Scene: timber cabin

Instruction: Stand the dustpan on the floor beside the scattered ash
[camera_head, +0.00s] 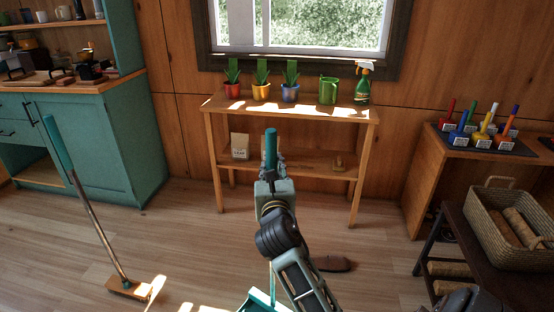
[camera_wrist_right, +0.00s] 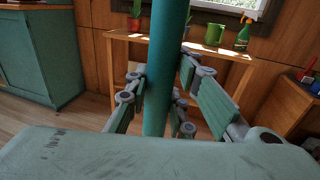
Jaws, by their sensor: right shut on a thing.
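My right gripper (camera_head: 272,172) is shut on the upright teal handle of the dustpan (camera_head: 271,145). In the right wrist view the teal handle (camera_wrist_right: 163,70) runs up between the fingers of the gripper (camera_wrist_right: 165,105). A teal pan part shows at the bottom edge of the head view, partly hidden by my right arm and cut off by the frame. I cannot tell whether it touches the floor. My left gripper is not in view.
A broom (camera_head: 88,200) with a teal grip stands tilted on the left floor. A dark brown object (camera_head: 334,264) lies right of my arm. A wooden shelf table (camera_head: 290,108) with pots stands ahead. A dark bench with a basket (camera_head: 480,222) is at right.

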